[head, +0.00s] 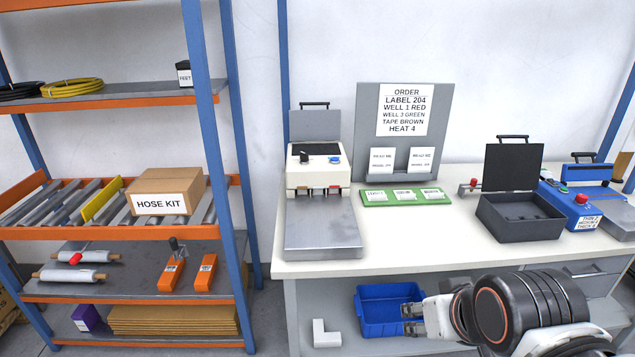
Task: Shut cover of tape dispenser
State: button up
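A cream machine (318,176) stands on the left part of the white table, with a long grey metal plate in front. It looks like the tape dispenser, but no label on it names it. Its grey cover (315,125) with a black handle stands upright behind the body, so it is open. A black piece and a blue piece sit on its top. My gripper (411,319) is low at the front of the table, right of and below the machine, over the blue bin in the picture. Its fingers are apart and nothing shows between them.
A dark box (520,216) with its lid raised and a blue machine (572,205) stand on the right. A grey order board (446,120) and green card tray (405,196) are in the middle. A blue bin (376,325) is below. The table (420,240) front is clear.

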aim_at(324, 124)
jog(key=i+j, duration=0.15)
jog(key=i, duration=0.2)
jog(key=i+j, duration=0.15)
jog(key=i, duration=0.25)
jog(key=i+j, duration=0.15)
jog(key=i, duration=0.2)
